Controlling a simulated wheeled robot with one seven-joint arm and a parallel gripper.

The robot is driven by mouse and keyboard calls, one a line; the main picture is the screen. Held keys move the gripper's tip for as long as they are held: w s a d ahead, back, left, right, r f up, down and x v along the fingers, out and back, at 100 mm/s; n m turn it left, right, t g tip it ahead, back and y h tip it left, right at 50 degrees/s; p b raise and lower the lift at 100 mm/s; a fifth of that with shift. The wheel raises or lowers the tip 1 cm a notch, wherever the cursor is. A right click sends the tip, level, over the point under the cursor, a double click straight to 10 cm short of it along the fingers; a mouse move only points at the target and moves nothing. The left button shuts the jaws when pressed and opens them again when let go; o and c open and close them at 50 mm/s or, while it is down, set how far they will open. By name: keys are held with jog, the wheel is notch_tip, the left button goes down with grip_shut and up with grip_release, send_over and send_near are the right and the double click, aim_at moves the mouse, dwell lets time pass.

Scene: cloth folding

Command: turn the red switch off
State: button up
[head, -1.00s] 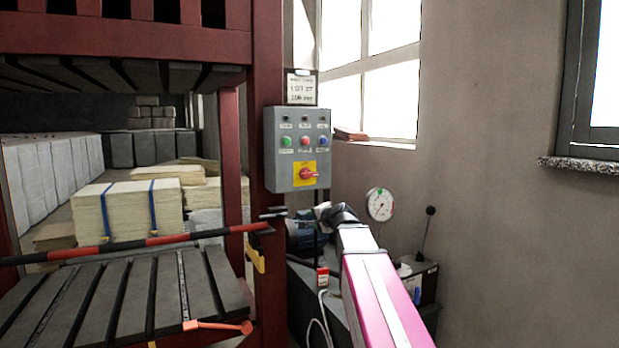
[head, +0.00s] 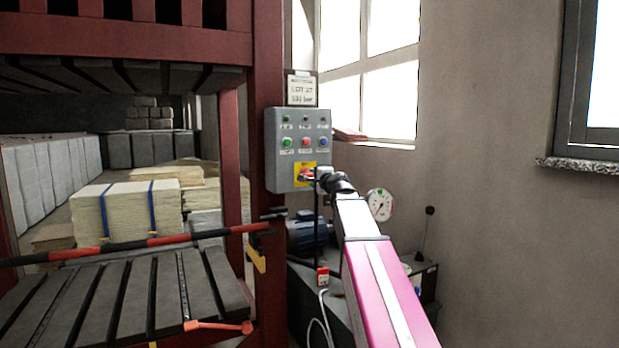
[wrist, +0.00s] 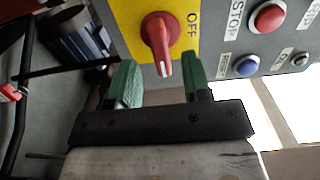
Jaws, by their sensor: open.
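The red switch (wrist: 160,36) is a rotary knob on a yellow plate (wrist: 118,14) marked OFF, on a grey control box. In the wrist view its handle points down in the picture, toward my gripper, and OFF is printed to its right. My gripper (wrist: 160,75) is open, with green fingertips on either side of the handle's end and a gap to each side. I cannot tell whether they touch the box. In the head view, my arm's end partly covers the switch (head: 306,175) and the gripper's fingers are hard to make out.
The box (head: 284,160) also carries green, red and blue buttons. It is mounted on a dark red press frame (head: 267,60). A pump motor (head: 308,232) and a pressure gauge (head: 380,205) are below and to the right. A red-and-black bar (head: 150,242) crosses at left.

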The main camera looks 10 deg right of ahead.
aim_at(311, 176)
jog(key=x, duration=0.4)
jog(key=shift+w+a, duration=0.15)
jog(key=shift+w, duration=0.2)
grip_shut()
